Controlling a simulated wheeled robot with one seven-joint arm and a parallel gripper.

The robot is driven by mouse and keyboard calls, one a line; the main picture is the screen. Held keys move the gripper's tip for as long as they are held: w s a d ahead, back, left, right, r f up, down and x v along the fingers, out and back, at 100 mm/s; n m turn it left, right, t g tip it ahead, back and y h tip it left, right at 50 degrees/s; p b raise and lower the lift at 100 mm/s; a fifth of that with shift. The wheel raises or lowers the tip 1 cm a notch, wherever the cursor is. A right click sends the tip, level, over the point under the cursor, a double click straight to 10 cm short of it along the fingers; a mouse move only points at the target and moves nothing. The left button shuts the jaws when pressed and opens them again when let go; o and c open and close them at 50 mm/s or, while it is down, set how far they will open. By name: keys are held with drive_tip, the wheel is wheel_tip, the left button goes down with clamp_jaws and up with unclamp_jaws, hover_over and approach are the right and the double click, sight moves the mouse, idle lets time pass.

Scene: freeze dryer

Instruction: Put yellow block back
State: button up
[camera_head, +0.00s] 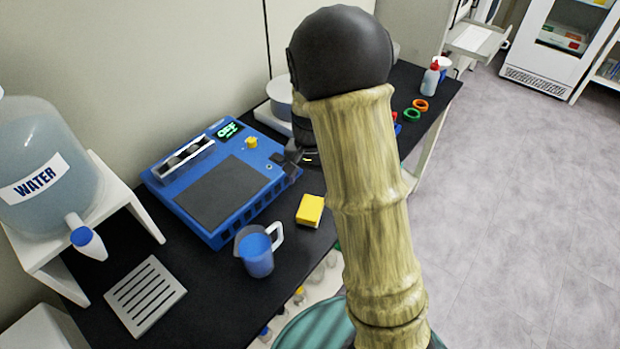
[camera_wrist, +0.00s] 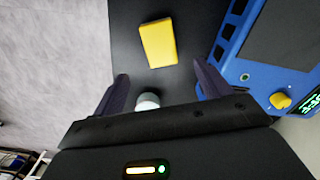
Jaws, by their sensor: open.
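The yellow block (camera_head: 310,210) lies on the black bench top, just right of the blue machine and behind the blue cup. It also shows in the wrist view (camera_wrist: 158,43), beyond my fingertips and apart from them. My gripper (camera_wrist: 160,85) is open, with its two dark fingers spread and nothing held between them. In the head view my gripper (camera_head: 295,155) is by the right edge of the blue machine, partly hidden behind my arm. A small pale round thing (camera_wrist: 147,100) shows between the fingers near the gripper base; I cannot tell what it is.
The blue machine (camera_head: 225,180) has a yellow knob (camera_head: 251,142). A cup of blue liquid (camera_head: 257,252) stands near the block. A water jug (camera_head: 45,165) is on a white stand at left. Coloured rings (camera_head: 420,105) and a bottle (camera_head: 430,80) are at the far end.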

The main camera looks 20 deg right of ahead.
drive_tip(key=s+r+n+t, duration=0.1)
drive_tip(key=s+r+n, duration=0.1)
drive_tip(key=s, duration=0.5)
drive_tip(key=s+r+n+t, duration=0.1)
drive_tip(key=s+r+n, duration=0.2)
drive_tip(key=s, duration=0.4)
drive_tip(key=shift+s+n+t, duration=0.2)
drive_tip(key=shift+n+t, duration=0.1)
drive_tip(key=shift+n, duration=0.3)
idle(1.1)
